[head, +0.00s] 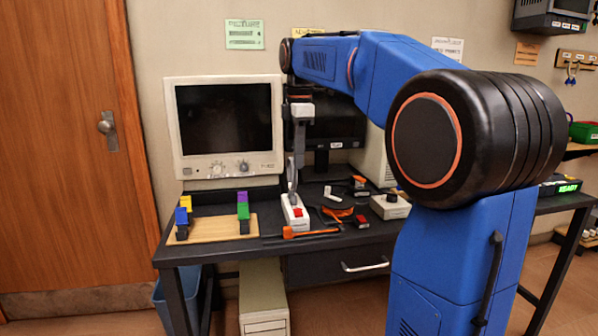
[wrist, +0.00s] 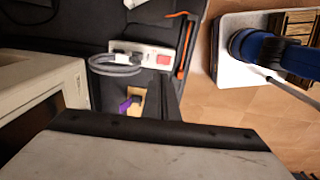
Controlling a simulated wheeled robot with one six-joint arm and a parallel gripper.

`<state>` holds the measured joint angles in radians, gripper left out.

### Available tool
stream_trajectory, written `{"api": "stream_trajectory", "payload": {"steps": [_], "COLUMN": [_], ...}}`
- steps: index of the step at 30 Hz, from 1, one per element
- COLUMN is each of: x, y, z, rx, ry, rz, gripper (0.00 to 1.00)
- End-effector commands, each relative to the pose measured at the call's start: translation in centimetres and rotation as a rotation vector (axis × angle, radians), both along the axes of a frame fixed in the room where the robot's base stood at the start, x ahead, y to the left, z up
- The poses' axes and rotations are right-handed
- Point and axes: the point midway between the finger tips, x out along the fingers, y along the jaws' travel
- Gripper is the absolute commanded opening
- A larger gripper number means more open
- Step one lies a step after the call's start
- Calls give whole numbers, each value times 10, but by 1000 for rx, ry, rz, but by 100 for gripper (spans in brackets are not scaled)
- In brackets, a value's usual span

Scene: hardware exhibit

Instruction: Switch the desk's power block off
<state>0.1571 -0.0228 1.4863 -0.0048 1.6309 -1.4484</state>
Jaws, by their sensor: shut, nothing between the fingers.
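The power block (head: 296,218) is a white strip with a red switch (head: 298,212), lying on the dark desk (head: 350,240) near its front edge. In the wrist view the power block (wrist: 126,49) shows a grey cable plugged into it, with the red switch (wrist: 163,60) at its right end. My gripper (head: 292,198) is shut and empty, pointing down at the rear part of the block. It also shows in the wrist view (wrist: 167,80), its dark fingers ending just below the switch in the picture. I cannot tell whether the fingertips touch the block.
An orange-handled screwdriver (head: 300,233) lies in front of the block. A wooden board (head: 210,233) with coloured blocks is on the left. An old monitor (head: 225,130) stands behind. An orange-and-black coil (head: 340,213) and a grey box (head: 390,207) lie to the right.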

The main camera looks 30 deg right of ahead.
Motion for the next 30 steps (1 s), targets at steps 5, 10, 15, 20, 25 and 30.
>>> {"api": "stream_trajectory", "payload": {"steps": [5,10,15,20,25,30], "x": [-1,0,-1,-7,-14,-13], "y": [0,0,0,2,5,4], "z": [7,7,7,9,9,9], "rx": [0,0,-1,-9,-21,-21], "ry": [1,0,-2,-31,-68,-71], "rz": [0,0,0,0,0,0], "gripper": [0,0,0,0,0,0]}}
